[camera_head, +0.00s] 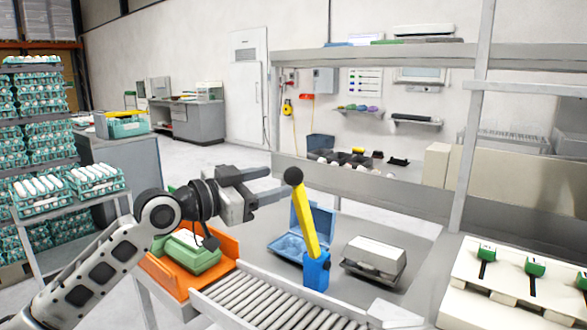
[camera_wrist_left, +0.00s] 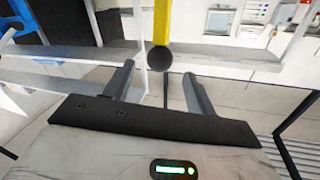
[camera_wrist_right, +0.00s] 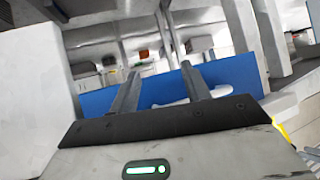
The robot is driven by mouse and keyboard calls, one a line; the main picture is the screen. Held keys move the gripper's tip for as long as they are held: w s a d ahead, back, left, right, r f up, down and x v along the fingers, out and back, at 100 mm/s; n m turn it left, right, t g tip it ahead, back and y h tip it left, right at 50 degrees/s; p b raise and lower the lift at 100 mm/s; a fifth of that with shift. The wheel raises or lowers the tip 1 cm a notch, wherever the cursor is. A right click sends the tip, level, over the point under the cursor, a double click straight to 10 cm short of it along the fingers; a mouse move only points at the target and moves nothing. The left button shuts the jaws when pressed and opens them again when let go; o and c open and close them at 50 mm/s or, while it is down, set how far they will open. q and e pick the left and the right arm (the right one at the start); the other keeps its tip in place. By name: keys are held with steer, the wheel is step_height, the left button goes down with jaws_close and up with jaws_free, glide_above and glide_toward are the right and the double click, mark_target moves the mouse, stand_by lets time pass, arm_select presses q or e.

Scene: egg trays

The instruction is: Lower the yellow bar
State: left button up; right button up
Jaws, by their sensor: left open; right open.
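The yellow bar (camera_head: 304,221) stands nearly upright, leaning slightly left, in a blue base (camera_head: 316,271) beside the roller conveyor. A black ball knob (camera_head: 293,176) tops it. My left gripper (camera_head: 277,183) is open, with its fingers pointing right and their tips close to the knob. In the left wrist view the knob (camera_wrist_left: 160,58) and the bar (camera_wrist_left: 162,22) show between and beyond the open fingers (camera_wrist_left: 160,78). I cannot tell whether they touch. My right gripper (camera_wrist_right: 172,80) is open in its wrist view, in front of a blue panel, and is not visible in the head view.
The roller conveyor (camera_head: 270,300) runs below the bar. An orange tray (camera_head: 222,241) with green egg cartons sits at left. A blue open case (camera_head: 288,244) and a grey-white box (camera_head: 376,256) lie behind and right. A shelf frame post (camera_head: 470,130) stands at right.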

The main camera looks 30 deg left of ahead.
mark_target(286, 180)
arm_select(q)
steer(key=p+x, duration=0.1)
steer(key=x, duration=0.5)
steer(key=shift+w+d+p, duration=0.1)
steer(key=shift+w+p, duration=0.05)
steer(key=shift+p, duration=0.2)
jaws_close()
steer(key=shift+f, duration=0.15)
